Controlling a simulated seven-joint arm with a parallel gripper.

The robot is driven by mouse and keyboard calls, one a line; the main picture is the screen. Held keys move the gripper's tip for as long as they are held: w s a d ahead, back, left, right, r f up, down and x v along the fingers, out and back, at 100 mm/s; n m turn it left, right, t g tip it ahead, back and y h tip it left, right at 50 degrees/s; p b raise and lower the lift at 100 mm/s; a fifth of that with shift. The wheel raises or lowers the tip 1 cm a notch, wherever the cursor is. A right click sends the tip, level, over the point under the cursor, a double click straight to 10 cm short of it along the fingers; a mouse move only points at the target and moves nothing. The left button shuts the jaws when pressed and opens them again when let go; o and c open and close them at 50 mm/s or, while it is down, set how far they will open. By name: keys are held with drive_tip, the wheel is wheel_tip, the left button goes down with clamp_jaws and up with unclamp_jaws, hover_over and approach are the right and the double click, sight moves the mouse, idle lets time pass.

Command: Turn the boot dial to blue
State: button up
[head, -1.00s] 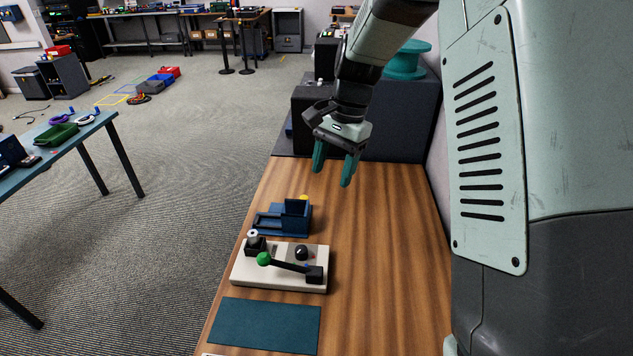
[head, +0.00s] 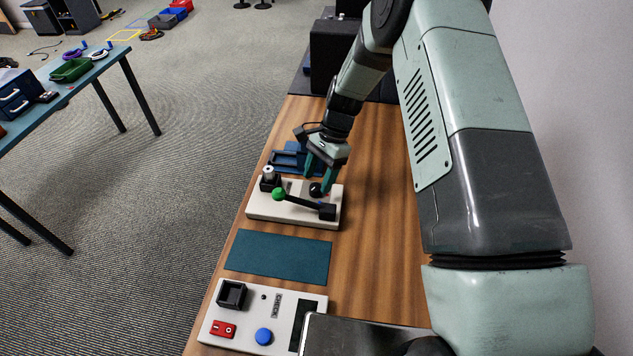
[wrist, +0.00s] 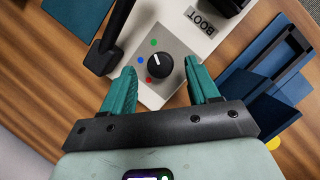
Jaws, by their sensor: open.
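The boot dial (wrist: 163,69) is a round black knob with a white pointer line, on a grey plate of the cream panel (head: 290,218). Green (wrist: 153,43), blue (wrist: 140,60) and red (wrist: 149,79) dots lie around it. My gripper (wrist: 162,70) is open and empty, with one teal finger on each side of the dial and visible gaps between. In the head view my gripper (head: 317,178) is low over the panel, partly hiding the dial.
A black lever with a green ball (head: 278,194) crosses the panel beside the dial. A BOOT label (wrist: 204,24) is near it. A blue holder (head: 285,158) stands behind the panel. A teal mat (head: 278,257) and a second panel with buttons (head: 225,312) are in front.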

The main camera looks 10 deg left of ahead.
sight(315, 190)
drive_tip(key=shift+x, duration=1.2)
drive_tip(key=c, duration=1)
drive_tip(key=shift+n, duration=0.4)
drive_tip(key=n+h, duration=0.1)
drive_tip(key=n, duration=0.1)
drive_tip(key=n+h, duration=0.1)
drive_tip(key=n, duration=0.1)
drive_tip(key=shift+w+n+g, duration=0.1)
drive_tip(key=shift+n+g, duration=0.2)
drive_tip(key=shift+g, duration=0.1)
drive_tip(key=n+h, duration=0.1)
drive_tip(key=n, duration=0.2)
drive_tip(key=n+h, duration=0.1)
drive_tip(key=n, duration=0.2)
drive_tip(key=shift+a+h, duration=0.15)
drive_tip(key=shift+h, duration=0.15)
drive_tip(key=shift+n, duration=0.3)
